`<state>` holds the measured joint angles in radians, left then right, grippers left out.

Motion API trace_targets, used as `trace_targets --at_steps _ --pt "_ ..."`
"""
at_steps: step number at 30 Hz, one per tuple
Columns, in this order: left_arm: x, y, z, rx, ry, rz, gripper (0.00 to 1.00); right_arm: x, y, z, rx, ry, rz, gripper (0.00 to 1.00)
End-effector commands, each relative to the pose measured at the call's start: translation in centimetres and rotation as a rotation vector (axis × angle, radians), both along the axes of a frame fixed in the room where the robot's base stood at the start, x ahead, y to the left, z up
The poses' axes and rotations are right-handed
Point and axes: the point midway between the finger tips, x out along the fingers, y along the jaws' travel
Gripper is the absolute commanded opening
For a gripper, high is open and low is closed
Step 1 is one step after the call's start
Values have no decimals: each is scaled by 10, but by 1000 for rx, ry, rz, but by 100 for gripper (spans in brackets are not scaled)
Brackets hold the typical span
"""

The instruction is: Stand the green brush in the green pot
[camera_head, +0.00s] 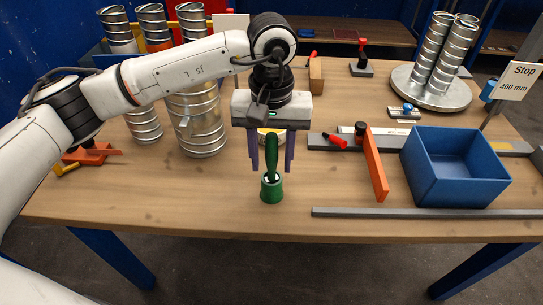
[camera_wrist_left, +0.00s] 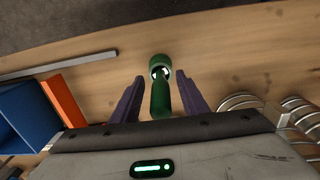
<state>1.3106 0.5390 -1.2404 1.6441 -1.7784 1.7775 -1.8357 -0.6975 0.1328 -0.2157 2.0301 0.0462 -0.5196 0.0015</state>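The green brush (camera_head: 271,153) stands roughly upright, handle up, with its lower end inside the green pot (camera_head: 271,190) near the table's front edge. In the left wrist view the brush handle (camera_wrist_left: 160,98) points toward the gripper, and a pale band shows within the rim of the pot (camera_wrist_left: 160,60). My left gripper (camera_head: 271,169) points down over the brush. Its two purple fingers are apart, one on each side of the handle, with visible gaps in the wrist view. The brush's lowest end is hidden in the pot. My right gripper is in neither view.
A blue bin (camera_head: 456,180), an orange bar (camera_head: 375,165) and a long grey strip (camera_head: 425,213) lie to the right. Metal spiral ducts (camera_head: 196,120) stand at the left and on a round plate (camera_head: 430,88) at back right.

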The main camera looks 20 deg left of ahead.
Motion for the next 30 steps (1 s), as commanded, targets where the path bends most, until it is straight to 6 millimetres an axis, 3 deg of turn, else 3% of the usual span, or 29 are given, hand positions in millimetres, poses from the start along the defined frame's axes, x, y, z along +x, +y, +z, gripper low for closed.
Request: trace_targets --at_steps 11,24,30 --pt "1 0 8 -1 -2 0 41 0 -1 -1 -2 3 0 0" --pt "1 0 87 0 -3 1 41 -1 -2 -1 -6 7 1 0" --pt "1 0 102 0 -1 1 41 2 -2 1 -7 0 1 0"
